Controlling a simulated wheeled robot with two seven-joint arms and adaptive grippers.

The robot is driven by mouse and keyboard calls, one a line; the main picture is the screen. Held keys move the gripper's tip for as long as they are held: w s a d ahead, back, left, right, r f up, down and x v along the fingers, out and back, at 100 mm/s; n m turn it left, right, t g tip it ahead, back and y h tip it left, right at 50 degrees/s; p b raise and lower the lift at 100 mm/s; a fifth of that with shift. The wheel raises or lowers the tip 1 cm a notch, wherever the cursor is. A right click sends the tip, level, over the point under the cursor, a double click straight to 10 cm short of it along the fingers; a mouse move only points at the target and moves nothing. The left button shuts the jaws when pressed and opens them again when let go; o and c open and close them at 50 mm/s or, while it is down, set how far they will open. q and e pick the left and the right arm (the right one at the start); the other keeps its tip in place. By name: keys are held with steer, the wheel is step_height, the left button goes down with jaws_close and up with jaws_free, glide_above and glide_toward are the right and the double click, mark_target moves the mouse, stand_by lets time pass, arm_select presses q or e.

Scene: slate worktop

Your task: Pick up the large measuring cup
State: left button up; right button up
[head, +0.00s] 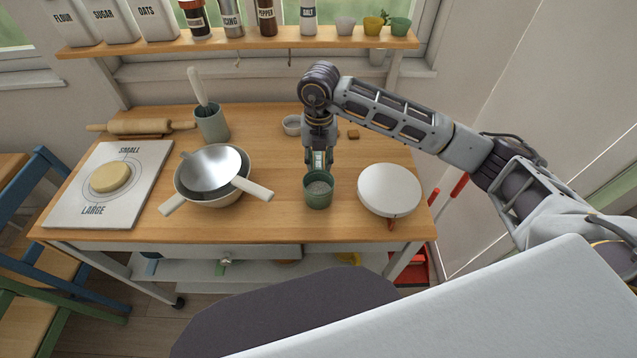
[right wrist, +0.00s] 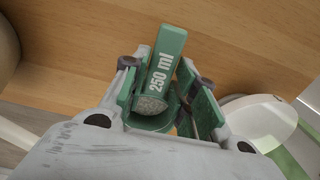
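The large measuring cup (head: 318,197) is green with speckled grey inside. It is near the front edge of the worktop, right of the bowls. Its green handle, marked "250 ml" (right wrist: 166,70), shows in the right wrist view. My right gripper (head: 318,158) points down just behind the cup. In the right wrist view its two fingers (right wrist: 166,88) stand apart on either side of the handle, and I see no clear grip on it. Part of the cup is hidden by the gripper body in that view. My left gripper is not in view.
A white round lidded thing (head: 389,188) stands close right of the cup. Nested bowls (head: 211,168) with handles are to the left. A board (head: 75,205) with a round yellowish piece (head: 110,177) lies far left. A shelf (head: 250,42) runs along the back.

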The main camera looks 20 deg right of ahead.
mark_target(318, 174)
steer(key=shift+a+f+p, duration=0.1)
steer(key=shift+f+p, duration=0.4)
steer(key=shift+f, duration=1.95)
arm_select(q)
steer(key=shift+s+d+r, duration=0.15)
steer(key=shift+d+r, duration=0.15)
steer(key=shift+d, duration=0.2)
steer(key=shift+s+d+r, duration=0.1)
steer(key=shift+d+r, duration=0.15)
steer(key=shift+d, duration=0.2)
arm_select(e)
steer(key=shift+f, duration=0.15)
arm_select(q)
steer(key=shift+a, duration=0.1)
arm_select(e)
jaws_close()
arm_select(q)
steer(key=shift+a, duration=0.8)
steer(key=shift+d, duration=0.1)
